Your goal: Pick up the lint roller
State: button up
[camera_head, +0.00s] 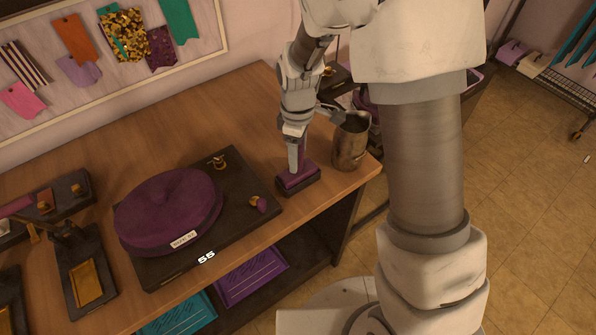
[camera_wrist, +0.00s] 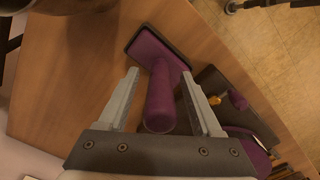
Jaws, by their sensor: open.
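The lint roller (camera_head: 298,180) is a purple piece with a dark base and an upright purple handle. It stands near the right front edge of the wooden table. In the wrist view the lint roller (camera_wrist: 160,95) has its handle pointing toward the camera, between my two fingers. My gripper (camera_head: 296,160) points down over it, partly hiding the handle in the head view. In the wrist view my gripper (camera_wrist: 160,74) is open, with a finger on each side of the handle and gaps visible beside it.
A metal cup (camera_head: 351,142) stands close right of the lint roller. A dark board (camera_head: 235,175) with a round purple cushion (camera_head: 168,210) and small jewellery lies to the left. The wooden table (camera_head: 330,200) ends just right of the roller. Bare wood lies behind the board.

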jog(key=shift+f, duration=0.1)
jog(key=shift+c, duration=0.3)
grip_shut()
